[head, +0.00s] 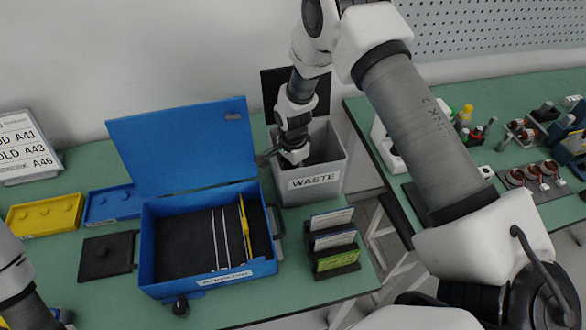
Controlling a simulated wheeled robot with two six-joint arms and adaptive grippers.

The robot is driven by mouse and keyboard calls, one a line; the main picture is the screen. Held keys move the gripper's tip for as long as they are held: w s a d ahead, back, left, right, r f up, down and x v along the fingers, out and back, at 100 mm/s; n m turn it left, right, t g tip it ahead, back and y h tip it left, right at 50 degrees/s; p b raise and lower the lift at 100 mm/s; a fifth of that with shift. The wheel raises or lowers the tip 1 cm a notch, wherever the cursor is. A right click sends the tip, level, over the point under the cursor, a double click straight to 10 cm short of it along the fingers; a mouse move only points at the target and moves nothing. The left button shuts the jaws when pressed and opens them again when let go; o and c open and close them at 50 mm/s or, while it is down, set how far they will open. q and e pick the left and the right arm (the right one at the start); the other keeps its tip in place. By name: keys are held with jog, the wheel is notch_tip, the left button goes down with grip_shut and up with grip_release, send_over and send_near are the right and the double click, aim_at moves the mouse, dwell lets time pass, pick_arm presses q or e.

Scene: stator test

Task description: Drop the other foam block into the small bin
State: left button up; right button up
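The small bin is a grey box labelled WASTE (330,181), standing at the table's right end behind the card holder. My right gripper (288,154) points down at the bin's left part, with its lower end at or inside the opening. One dark finger part shows by the bin's left rim; the fingertips are not clear. I cannot make out a foam block in the gripper or the bin. A blue case (215,283) stands open left of the bin, with a dark interior and thin upright dividers. Only part of my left arm shows at the lower left; its gripper is out of view.
A black holder with cards (333,243) stands in front of the bin. A yellow tray (45,216), a blue tray (108,205) and a dark flat plate (105,257) lie left of the case. A second green table (478,88) with parts stands right, beyond a gap.

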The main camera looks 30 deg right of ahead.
dwell(0.4)
jog(key=o, duration=0.8)
jog(key=shift+r, duration=0.1)
notch_tip(320, 180, up, 28)
jog(key=p, duration=1.1)
jog(key=shift+r+p, duration=0.2)
jog(key=shift+p, duration=0.2)
jog(key=shift+f, duration=0.1)
